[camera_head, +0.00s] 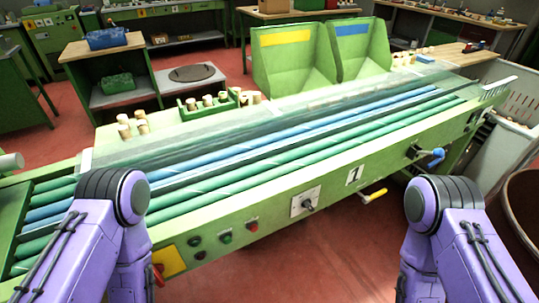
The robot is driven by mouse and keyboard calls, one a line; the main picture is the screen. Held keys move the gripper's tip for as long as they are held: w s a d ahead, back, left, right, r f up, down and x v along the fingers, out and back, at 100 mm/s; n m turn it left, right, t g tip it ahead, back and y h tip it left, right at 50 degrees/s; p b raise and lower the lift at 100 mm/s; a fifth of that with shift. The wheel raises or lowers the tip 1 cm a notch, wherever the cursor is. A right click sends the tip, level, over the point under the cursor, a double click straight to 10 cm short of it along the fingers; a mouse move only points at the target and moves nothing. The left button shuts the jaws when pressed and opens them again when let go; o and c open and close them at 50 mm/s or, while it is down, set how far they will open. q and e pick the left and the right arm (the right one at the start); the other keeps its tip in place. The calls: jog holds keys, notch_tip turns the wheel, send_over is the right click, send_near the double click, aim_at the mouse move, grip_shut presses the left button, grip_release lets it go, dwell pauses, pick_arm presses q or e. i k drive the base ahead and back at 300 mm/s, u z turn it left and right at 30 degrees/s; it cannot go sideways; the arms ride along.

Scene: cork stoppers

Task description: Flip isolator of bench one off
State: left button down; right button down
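Bench one is the long green bench with a "1" label (354,175) on its front panel. A yellow plate (172,261) sits low at the left of the panel. A red handle (158,272) shows at its left edge, partly hidden by my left arm; I cannot tell its setting. A grey rotary switch (308,204) on a pale square plate sits further right. My purple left arm comes in at the lower left and my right arm at the lower right. Neither gripper shows.
Black, green (225,238) and red (252,225) buttons lie between the two plates. A yellow lever (375,195) and a blue-handled crank (434,155) stick out further right. Green and blue rollers run along the bench top. Red floor between my arms is clear.

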aim_at(158, 268)
jog(key=u, duration=0.55)
jog(key=k, duration=0.7)
jog(key=z, duration=0.1)
